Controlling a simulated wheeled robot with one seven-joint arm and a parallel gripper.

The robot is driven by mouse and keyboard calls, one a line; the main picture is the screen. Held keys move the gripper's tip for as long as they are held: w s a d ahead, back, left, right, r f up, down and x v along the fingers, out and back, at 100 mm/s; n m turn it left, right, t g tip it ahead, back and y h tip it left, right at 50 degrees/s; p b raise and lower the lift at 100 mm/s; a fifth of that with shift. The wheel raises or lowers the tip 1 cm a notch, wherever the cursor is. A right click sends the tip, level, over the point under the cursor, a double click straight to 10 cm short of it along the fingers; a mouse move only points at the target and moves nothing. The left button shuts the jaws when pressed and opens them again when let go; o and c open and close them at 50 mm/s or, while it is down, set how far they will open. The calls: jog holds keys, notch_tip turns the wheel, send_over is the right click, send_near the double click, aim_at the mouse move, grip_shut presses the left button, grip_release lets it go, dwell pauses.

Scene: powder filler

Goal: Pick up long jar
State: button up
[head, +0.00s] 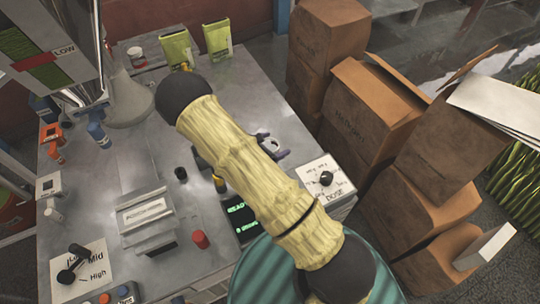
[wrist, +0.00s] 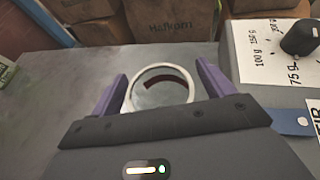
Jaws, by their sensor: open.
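A jar (wrist: 160,103) with a pale round rim stands on the grey table, seen from above in the wrist view. My gripper (wrist: 162,78) is open, its two purple fingers on either side of the jar. Small gaps seem to show between the fingers and the rim. The jar's lower part is hidden behind my gripper's body. In the head view, my arm covers most of my gripper (head: 276,150), and the jar's rim (head: 270,143) shows only in small part.
A white dose box with a black knob (head: 326,179) stands close right of my gripper. Cardboard boxes (head: 371,108) are stacked beyond the table's right edge. Green-yellow packets (head: 217,38) stand at the back. The table (head: 262,98) is clear behind the jar.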

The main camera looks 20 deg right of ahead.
jog(key=c, duration=1.3)
jog(key=shift+c, duration=0.2)
notch_tip(320, 180, up, 10)
jog(key=shift+p, duration=0.35)
